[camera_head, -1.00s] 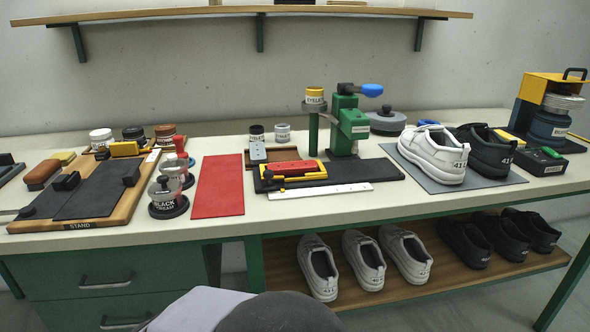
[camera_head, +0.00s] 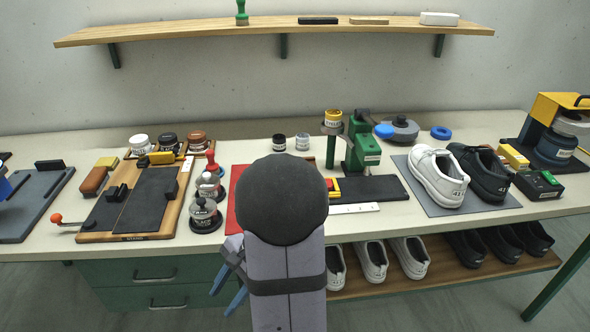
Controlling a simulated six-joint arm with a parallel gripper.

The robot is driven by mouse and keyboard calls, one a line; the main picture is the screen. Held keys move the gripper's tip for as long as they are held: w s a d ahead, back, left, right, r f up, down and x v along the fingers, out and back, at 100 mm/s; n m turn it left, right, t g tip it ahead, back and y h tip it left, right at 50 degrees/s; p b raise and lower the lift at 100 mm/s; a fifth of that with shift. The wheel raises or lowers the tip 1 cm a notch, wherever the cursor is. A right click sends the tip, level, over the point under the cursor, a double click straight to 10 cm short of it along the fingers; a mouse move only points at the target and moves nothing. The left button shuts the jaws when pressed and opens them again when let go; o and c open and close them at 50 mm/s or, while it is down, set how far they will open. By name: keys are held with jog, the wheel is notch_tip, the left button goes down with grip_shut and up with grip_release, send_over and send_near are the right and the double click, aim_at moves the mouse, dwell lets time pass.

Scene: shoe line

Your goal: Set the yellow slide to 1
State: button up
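The yellow slide (camera_head: 333,188) is mostly hidden behind my arm. Only a small yellow piece with some red shows, on the dark base (camera_head: 372,188) of the green press (camera_head: 361,152). Part of a white scale strip (camera_head: 355,209) shows in front of it; its marks are too small to read, and the slide's setting cannot be told. My gripper (camera_head: 228,291) hangs low at the left of my arm, in front of the bench edge. Its two blue-grey fingers are apart with nothing visible between them. It is well away from the slide.
A brown stand (camera_head: 135,235) with an orange-knobbed crank (camera_head: 57,218) is further left. White and black shoes (camera_head: 440,178) stand on a grey mat at right. A shelf (camera_head: 230,34) runs above.

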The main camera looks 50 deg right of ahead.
jog(key=d+r+m+t+h+p, duration=0.1)
jog(key=d+r+m+t+p, duration=0.1)
jog(key=d, duration=0.4)
jog(key=d+r+m+t+p, duration=0.2)
jog(key=d+r+m+t, duration=0.1)
jog(key=d+r+m, duration=0.2)
jog(key=d+r+m+t+h+p, duration=0.1)
jog(key=d+r+m+t+p, duration=0.1)
jog(key=d+m, duration=0.3)
jog(key=shift+s+d+r+m+h, duration=0.15)
jog(key=shift+d+r, duration=0.15)
jog(key=shift+d, duration=0.35)
jog(key=shift+d+r+m+h, duration=0.1)
jog(key=shift+d+r, duration=0.15)
jog(key=shift+d, duration=0.4)
jog(key=shift+s+d+r+m+h, duration=0.15)
jog(key=shift+d+r, duration=0.15)
jog(key=shift+d, duration=0.35)
jog(key=s+d+r+m+t+h, duration=0.1)
jog(key=d, duration=0.1)
jog(key=s+d+r+m+t, duration=0.1)
jog(key=d+m, duration=0.1)
jog(key=d, duration=0.1)
jog(key=s+d+r+m+t+h, duration=0.1)
jog(key=s+d, duration=0.1)
jog(key=d, duration=0.1)
jog(key=shift+d+h, duration=0.25)
jog(key=shift+h, duration=0.05)
jog(key=shift+p+x, duration=0.9)
jog(key=shift+x, duration=2.85)
